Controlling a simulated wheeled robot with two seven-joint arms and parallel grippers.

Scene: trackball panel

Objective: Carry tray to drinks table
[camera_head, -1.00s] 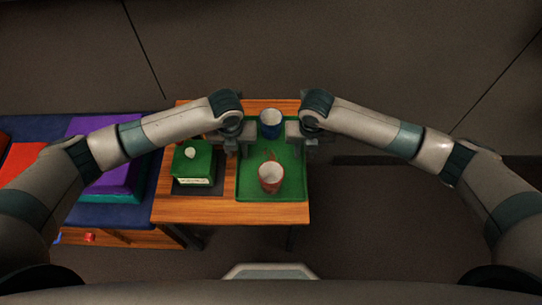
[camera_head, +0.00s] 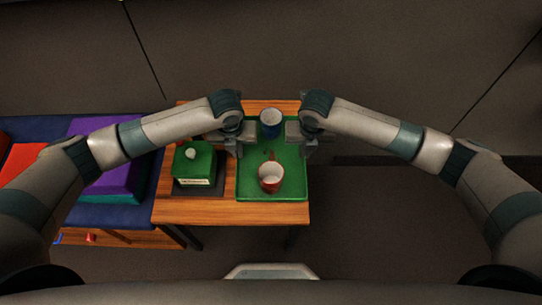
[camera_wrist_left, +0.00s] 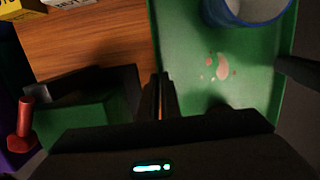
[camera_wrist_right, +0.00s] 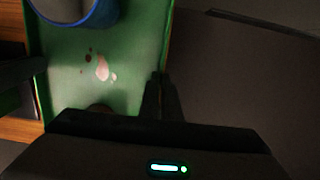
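The green tray (camera_head: 245,188) lies on the wooden table and carries a blue-rimmed cup (camera_head: 270,124) at its far end and a red cup (camera_head: 271,178) nearer me. My left gripper (camera_head: 238,150) is at the tray's left rim, and its fingers look closed together on that rim in the left wrist view (camera_wrist_left: 159,97). My right gripper (camera_head: 306,148) is at the tray's right rim, and its fingers look closed on it in the right wrist view (camera_wrist_right: 160,97). Pale and reddish spots mark the tray's floor between the cups. Which table is the drinks table, I cannot tell.
A green box (camera_head: 193,163) with a white knob sits on a dark mat on the wooden table (camera_head: 230,213), left of the tray. A blue-topped bench (camera_head: 118,215) with purple and red blocks adjoins on the left. The floor right of the table looks clear.

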